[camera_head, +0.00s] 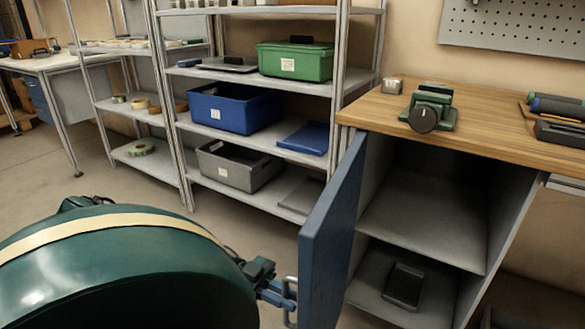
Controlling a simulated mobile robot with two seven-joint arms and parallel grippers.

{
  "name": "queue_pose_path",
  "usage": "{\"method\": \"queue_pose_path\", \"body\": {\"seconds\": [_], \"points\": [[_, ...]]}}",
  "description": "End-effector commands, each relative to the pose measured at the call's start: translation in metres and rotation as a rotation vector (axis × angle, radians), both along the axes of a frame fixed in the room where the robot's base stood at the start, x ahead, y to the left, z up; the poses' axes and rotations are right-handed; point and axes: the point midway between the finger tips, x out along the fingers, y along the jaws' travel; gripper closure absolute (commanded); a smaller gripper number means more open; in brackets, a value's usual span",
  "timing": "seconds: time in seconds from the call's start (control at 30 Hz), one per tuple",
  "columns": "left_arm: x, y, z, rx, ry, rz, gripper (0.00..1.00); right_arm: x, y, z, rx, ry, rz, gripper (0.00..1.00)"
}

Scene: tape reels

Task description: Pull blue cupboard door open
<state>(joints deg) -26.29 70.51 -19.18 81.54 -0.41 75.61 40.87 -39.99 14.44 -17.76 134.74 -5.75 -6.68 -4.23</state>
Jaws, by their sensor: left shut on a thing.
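The blue cupboard door (333,240) stands well open, swung out from the cupboard under the wooden worktop. Its handle (290,296) is a pale metal bar on the face turned to the left. My left gripper (284,293) is at this handle, shut on it. The open cupboard (423,217) shows a grey shelf and, on its floor, a dark box-like object (404,285). My right gripper is not in view.
The wooden worktop (470,134) carries a green tape dispenser (432,108) and dark tools at the right. Metal shelving (250,75) with a green bin (295,62), a blue bin (233,107) and a grey bin (240,166) stands behind the door. Floor at the left is clear.

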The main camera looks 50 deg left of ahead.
Motion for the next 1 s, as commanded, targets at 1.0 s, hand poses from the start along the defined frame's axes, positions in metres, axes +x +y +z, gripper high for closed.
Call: {"method": "queue_pose_path", "body": {"seconds": [1.0], "points": [[-0.0017, 0.0076, -0.0006, 0.001, 0.0, 0.002, 0.71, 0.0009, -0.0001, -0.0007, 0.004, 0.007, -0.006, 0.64]]}}
